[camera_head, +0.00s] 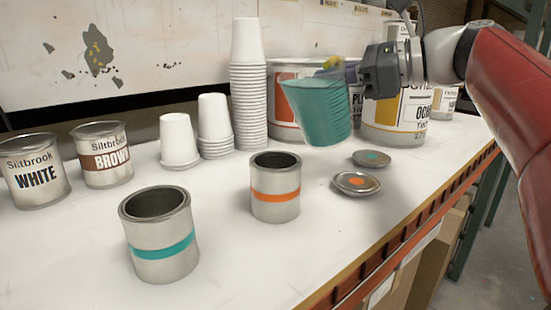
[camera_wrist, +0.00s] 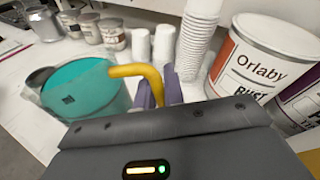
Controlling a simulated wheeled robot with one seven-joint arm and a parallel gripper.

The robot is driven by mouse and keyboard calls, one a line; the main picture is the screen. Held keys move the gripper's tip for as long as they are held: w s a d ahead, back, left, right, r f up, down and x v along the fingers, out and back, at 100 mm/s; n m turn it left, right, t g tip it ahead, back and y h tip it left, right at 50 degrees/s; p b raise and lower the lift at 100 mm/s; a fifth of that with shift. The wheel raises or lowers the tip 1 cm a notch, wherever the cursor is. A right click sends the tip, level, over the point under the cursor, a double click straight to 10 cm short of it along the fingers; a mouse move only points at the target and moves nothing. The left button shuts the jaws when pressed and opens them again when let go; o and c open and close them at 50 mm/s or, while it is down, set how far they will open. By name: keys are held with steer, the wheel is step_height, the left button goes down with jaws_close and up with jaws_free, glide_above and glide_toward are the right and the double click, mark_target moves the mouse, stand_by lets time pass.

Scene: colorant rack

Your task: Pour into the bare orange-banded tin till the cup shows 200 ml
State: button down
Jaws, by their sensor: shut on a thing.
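The orange-banded tin (camera_head: 276,190) stands upright and open on the white shelf, its inside dark. A teal cup (camera_head: 318,110) with a yellow handle hangs above the shelf, behind and to the right of that tin, tilted a little. My gripper (camera_head: 348,72) is shut on the yellow handle (camera_wrist: 138,71), which shows between the purple fingers in the wrist view. The cup also fills the left of the wrist view (camera_wrist: 92,88); its measuring marks and level cannot be read. A teal-banded tin (camera_head: 160,245) stands open at front left.
Two loose lids, one orange-marked (camera_head: 357,184) and one teal-marked (camera_head: 371,158), lie right of the orange-banded tin. Stacked white cups (camera_head: 248,90) and a large rust tin (camera_head: 285,120) stand behind. White (camera_head: 35,172) and brown (camera_head: 103,158) tins stand at left.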

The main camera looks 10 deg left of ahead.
steer(key=shift+s+a+f+n+h, duration=0.1)
steer(key=shift+f+n+h, duration=0.1)
steer(key=shift+n+h, duration=0.3)
stand_by(1.1)
steer(key=shift+s+a+n+h, duration=0.25)
steer(key=shift+n+h, duration=0.2)
steer(key=shift+h, duration=0.15)
steer(key=shift+s+a+n+h, duration=0.1)
steer(key=shift+a+n+h, duration=0.1)
steer(key=shift+n+h, duration=0.35)
stand_by(5.2)
